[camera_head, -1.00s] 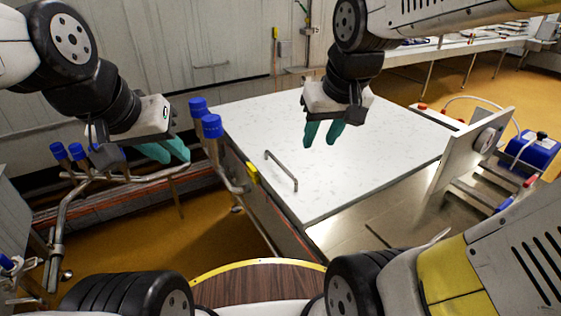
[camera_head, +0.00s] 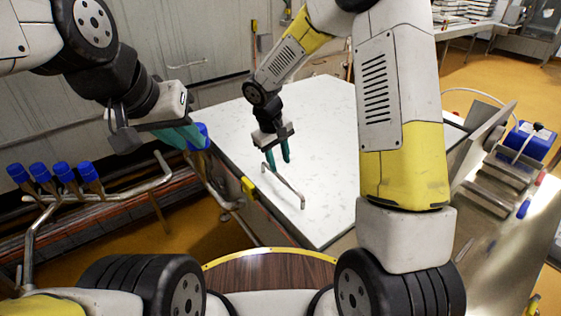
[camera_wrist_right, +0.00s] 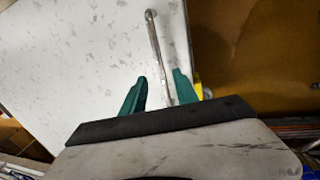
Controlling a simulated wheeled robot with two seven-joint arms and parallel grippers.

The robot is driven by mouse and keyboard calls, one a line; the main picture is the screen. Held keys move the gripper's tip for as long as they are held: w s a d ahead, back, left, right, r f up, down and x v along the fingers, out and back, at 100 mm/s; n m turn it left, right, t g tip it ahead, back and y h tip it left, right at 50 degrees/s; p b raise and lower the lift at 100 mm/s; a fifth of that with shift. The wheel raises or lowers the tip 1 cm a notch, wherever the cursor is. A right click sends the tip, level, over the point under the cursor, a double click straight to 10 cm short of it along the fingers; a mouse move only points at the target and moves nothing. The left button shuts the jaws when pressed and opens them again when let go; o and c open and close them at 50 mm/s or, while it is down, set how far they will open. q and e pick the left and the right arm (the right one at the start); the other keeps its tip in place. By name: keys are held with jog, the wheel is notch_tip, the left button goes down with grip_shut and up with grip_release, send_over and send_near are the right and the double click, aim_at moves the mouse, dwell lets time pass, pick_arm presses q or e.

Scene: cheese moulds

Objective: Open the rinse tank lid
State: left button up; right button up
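The rinse tank lid (camera_head: 225,120) is a large white speckled panel lying flat on the tank, closed. It also shows in the right wrist view (camera_wrist_right: 75,65). A metal bar handle (camera_head: 287,189) stands near its front-left edge. My right gripper (camera_head: 279,163) is open, fingers down, at the handle's far end. In the right wrist view (camera_wrist_right: 160,85) the handle (camera_wrist_right: 154,45) runs in between the two teal fingers, which are apart; contact cannot be told. My left gripper (camera_head: 190,138) is empty, left of the lid, near a blue-capped fitting. Its fingers look apart but partly overlap.
Pipes with several blue caps (camera_head: 62,173) stand at the left, below my left arm. A yellow block (camera_head: 248,186) sits on the tank's left edge. A metal stand with a blue container (camera_head: 530,142) is at the right. A table with stacked items is far right.

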aim_at(284, 179)
jog(key=f, duration=0.4)
jog(key=d+f, duration=0.1)
jog(key=f, duration=0.2)
jog(key=shift+w+d, duration=0.1)
jog(key=shift+w, duration=0.25)
jog(key=shift+c, duration=0.3)
jog(key=c, duration=0.7)
grip_shut()
jog(key=shift+w, duration=0.1)
